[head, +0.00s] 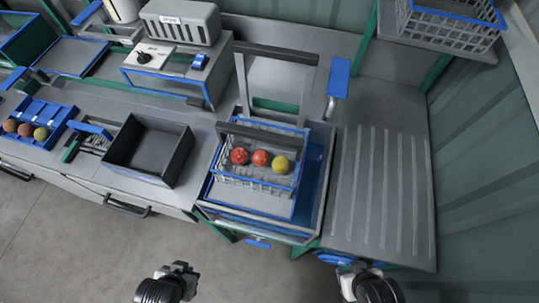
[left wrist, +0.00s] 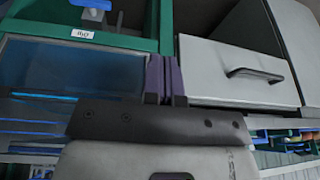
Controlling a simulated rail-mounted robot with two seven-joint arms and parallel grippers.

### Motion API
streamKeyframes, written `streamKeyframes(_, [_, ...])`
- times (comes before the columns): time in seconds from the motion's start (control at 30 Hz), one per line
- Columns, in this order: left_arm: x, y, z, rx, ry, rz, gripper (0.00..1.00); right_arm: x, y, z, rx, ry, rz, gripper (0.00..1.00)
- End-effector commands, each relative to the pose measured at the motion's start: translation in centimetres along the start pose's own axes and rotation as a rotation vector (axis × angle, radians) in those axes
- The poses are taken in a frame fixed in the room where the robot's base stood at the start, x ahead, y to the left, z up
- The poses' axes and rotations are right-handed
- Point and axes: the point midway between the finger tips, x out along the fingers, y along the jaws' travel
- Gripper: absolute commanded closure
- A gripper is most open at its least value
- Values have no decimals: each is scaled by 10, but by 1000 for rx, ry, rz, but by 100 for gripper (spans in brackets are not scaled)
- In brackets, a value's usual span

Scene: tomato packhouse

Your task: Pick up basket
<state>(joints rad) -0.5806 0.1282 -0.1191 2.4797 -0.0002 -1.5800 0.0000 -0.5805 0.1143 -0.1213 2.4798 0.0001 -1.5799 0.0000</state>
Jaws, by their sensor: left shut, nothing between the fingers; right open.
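The basket (head: 252,184) is a wire basket with a blue rim and a raised dark bar handle (head: 262,136). It stands upright in the blue-edged basin at the middle of the bench in the head view. Two red tomatoes (head: 260,158) and one yellow tomato (head: 281,164) lie in it. My left gripper (head: 182,266) is low in the head view, in front of the bench and apart from the basket. Its fingers are together and empty in the left wrist view (left wrist: 165,78). My right gripper (head: 352,265) is open at the lower right, also apart from the basket.
A dark empty tray (head: 147,180) sits left of the basin (head: 318,195). A tall frame with a dark bar (head: 275,52) rises behind the basket. A ribbed grey board (head: 383,190) lies at right. Another wire basket (head: 448,31) is on the upper-right shelf.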

Motion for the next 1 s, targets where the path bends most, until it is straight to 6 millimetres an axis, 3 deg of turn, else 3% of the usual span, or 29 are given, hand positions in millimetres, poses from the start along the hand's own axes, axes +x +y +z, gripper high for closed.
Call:
streamKeyframes(0.2, [0,2,-1,-7,2,6,100,0,2,0,-6,-1,6,51])
streamKeyframes(0.73, [0,4,-1,-10,3,9,49,0,3,0,-6,-1,7,51])
streamKeyframes(1.0, [-2,0,-5,-1,10,2,49,-2,1,-1,-1,0,3,51])
